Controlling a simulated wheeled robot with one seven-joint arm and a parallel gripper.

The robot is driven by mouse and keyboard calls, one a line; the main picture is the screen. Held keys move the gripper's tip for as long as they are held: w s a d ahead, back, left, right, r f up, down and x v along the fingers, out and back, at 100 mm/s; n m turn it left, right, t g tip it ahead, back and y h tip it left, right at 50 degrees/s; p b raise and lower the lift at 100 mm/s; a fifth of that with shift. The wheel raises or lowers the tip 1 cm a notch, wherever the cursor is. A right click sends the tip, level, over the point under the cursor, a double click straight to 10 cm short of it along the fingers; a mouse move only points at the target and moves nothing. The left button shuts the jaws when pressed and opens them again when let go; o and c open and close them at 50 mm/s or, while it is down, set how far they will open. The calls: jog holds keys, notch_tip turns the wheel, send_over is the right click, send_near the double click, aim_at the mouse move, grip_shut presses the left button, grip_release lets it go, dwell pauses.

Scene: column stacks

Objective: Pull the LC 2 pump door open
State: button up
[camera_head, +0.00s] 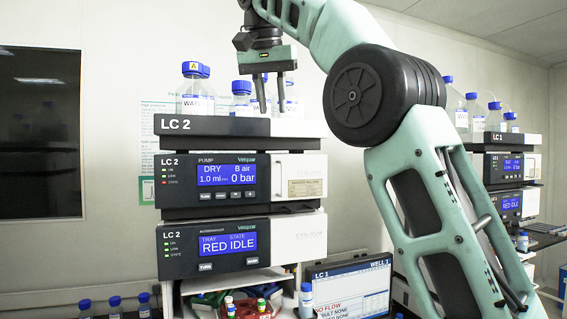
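The LC 2 pump (178,205) is the upper of two stacked modules at centre left. Its black front panel has a blue display (226,175) reading DRY, B air, 1.0 ml and 0 bar. A pale front section with a small label (305,188) lies to its right, with a thin upright bar-like part (277,178) near the seam. The front looks closed; which part is the door is hard to tell. My gripper (272,108) points down above the stack, in front of the bottles, its two fingers apart with nothing visible between them.
An LC 2 top tray (225,127) carries blue-capped bottles (194,95). Below the pump is a module (228,242) reading RED IDLE. A monitor (350,290) stands lower right, and another stack (505,165) at far right. My arm covers the space between the stacks.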

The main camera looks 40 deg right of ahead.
jog(key=b, duration=0.4)
send_near(282, 192)
jog(key=w+d+f, duration=0.2)
jog(key=f, duration=0.1)
jog(key=d+f, duration=0.1)
jog(key=shift+w+f, duration=0.35)
jog(key=shift+w, duration=0.05)
grip_shut()
